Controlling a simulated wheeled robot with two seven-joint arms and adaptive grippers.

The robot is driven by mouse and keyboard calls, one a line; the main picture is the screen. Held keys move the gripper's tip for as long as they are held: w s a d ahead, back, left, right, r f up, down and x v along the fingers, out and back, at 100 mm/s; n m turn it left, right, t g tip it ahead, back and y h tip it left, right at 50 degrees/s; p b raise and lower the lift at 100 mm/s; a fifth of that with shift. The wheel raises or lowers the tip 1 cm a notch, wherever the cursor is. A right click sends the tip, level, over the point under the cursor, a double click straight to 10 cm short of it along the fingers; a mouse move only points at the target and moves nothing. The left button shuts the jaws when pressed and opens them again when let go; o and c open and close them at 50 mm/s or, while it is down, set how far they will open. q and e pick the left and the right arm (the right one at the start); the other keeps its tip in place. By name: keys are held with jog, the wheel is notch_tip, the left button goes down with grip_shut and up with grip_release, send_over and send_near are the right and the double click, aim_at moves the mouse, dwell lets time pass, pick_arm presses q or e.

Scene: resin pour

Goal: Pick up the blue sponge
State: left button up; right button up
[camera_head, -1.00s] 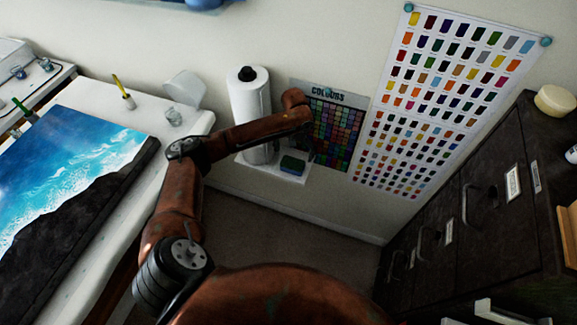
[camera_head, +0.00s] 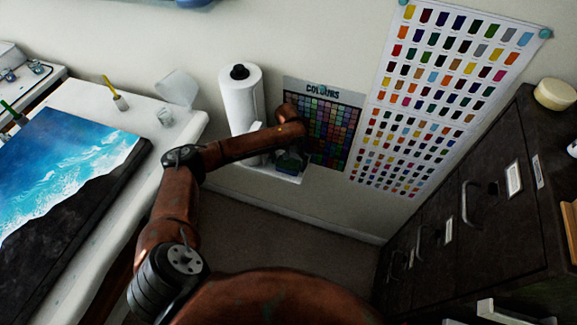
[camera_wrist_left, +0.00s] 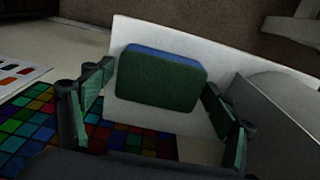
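The blue sponge (camera_wrist_left: 160,80) has a dark green scouring face and a blue edge. It lies on a white shelf (camera_wrist_left: 125,36) in the left wrist view. In the head view the sponge (camera_head: 288,167) is partly hidden by my left arm and gripper. My left gripper (camera_wrist_left: 158,88) is open, with one finger on each side of the sponge's near part. The fingertips look close to its sides; I cannot tell whether they touch it. In the head view my left gripper (camera_head: 292,150) is small and dark above the shelf. My right gripper is not in view.
A paper towel roll (camera_head: 241,98) stands on the shelf beside the sponge. A colour chart (camera_head: 322,120) is on the wall behind. A white table with a seascape painting (camera_head: 70,170) is at left, and a dark cabinet (camera_head: 480,210) at right. The floor between is clear.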

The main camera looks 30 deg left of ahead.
aim_at(288, 163)
pick_arm(q)
jog(key=c, duration=0.5)
notch_tip(288, 163, up, 10)
jog(key=shift+p, duration=1.2)
